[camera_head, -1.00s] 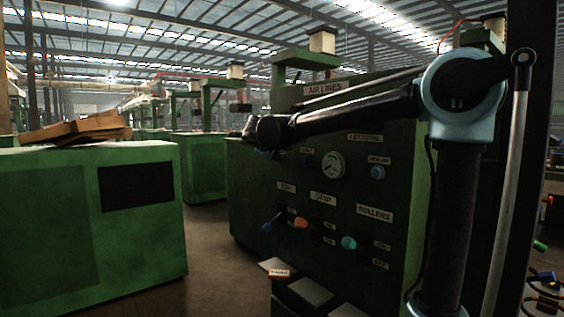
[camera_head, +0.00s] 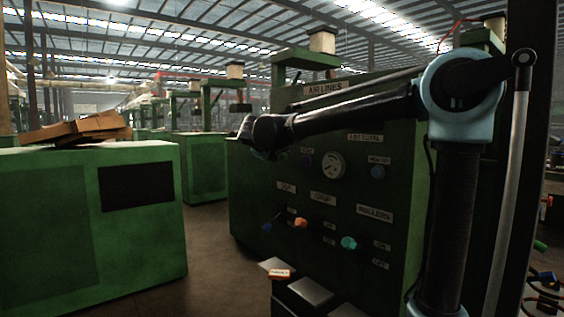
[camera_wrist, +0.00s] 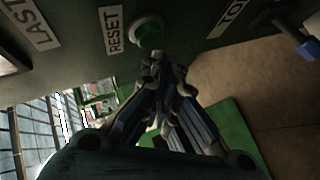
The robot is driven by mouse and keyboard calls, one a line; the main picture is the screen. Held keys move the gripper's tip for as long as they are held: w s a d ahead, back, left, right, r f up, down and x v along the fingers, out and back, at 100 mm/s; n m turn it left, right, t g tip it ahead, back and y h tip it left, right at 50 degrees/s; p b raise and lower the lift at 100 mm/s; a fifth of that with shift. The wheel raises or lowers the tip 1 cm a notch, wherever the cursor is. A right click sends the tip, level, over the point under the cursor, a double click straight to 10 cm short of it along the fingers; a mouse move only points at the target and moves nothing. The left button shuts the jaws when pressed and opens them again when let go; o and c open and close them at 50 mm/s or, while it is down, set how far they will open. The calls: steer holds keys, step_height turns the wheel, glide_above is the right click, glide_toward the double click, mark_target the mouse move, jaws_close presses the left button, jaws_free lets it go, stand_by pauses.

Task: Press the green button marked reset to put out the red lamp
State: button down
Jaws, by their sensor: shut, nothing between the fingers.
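In the wrist view a round green button (camera_wrist: 147,31) in a pale ring sits on the green panel, beside a white label reading RESET (camera_wrist: 113,31). My gripper (camera_wrist: 156,59) is shut and empty, its fingertips just below the button in the picture and close to it. I cannot tell whether they touch it. In the head view my arm reaches left across the front of the green machine (camera_head: 405,225); the button and fingertips are hidden there. I cannot make out a red lamp in either view.
Pale trays (camera_head: 310,290) jut out low in front. Another green cabinet (camera_head: 140,250) stands left, with open floor between.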

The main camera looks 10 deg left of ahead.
steer(key=s+a, duration=0.3)
steer(key=shift+s+a, duration=0.1)
steer(key=shift+s, duration=0.3)
stand_by(0.3)
